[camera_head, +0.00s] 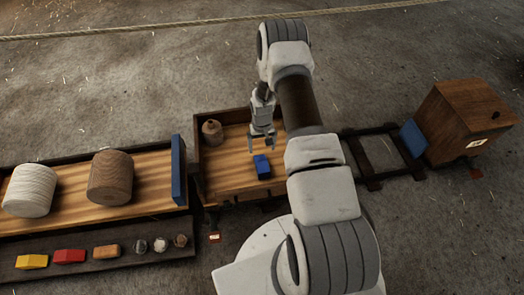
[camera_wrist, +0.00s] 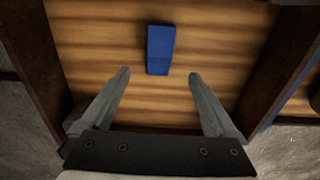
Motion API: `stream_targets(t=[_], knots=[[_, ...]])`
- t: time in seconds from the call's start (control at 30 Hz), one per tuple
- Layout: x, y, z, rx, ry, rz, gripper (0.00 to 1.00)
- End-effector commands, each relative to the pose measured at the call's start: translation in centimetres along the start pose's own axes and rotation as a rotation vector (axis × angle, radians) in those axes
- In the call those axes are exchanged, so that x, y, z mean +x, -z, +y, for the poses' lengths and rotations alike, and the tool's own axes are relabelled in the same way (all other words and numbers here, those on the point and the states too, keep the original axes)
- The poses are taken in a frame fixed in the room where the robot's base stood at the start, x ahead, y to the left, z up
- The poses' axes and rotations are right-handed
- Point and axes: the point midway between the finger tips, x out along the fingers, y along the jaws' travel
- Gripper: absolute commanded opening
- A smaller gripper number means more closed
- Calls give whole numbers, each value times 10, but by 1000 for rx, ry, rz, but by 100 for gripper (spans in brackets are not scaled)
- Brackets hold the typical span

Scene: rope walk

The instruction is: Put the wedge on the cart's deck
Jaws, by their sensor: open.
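The blue wedge (camera_head: 262,166) lies on the wooden deck of the cart (camera_head: 228,179), near the deck's middle. It also shows in the wrist view (camera_wrist: 160,49), just beyond my fingertips and between their lines. My gripper (camera_head: 263,140) is above the deck, close to the wedge. In the wrist view my gripper (camera_wrist: 157,75) is open, with nothing between its fingers. The wedge is apart from both fingers. The cart's right part is hidden behind my arm in the head view.
A small brown spool (camera_head: 212,132) stands at the deck's back left. Left of the cart, a bench (camera_head: 150,192) holds a white roll (camera_head: 30,191) and a brown roll (camera_head: 111,178). A lower shelf carries several small pieces. Rails (camera_head: 378,158) lead right to a wooden box (camera_head: 465,118).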

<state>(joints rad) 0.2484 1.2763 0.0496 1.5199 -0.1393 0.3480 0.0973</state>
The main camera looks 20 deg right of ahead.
Motion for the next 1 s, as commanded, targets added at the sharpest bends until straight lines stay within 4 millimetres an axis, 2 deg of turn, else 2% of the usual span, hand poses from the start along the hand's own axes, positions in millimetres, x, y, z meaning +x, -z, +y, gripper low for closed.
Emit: stream_targets(t=[0.17,0.27,0.37,0.43,0.63,0.87,1.0], knots=[[-19,2,0,-2,-1,3,94],[-40,8,-2,-9,-3,18,94],[-77,17,-6,-19,-8,40,94],[-110,22,-9,-27,-12,60,94],[-199,24,-20,-49,-19,113,94],[-294,6,-31,-74,-24,173,94],[-346,-14,-38,-88,-24,210,94]])
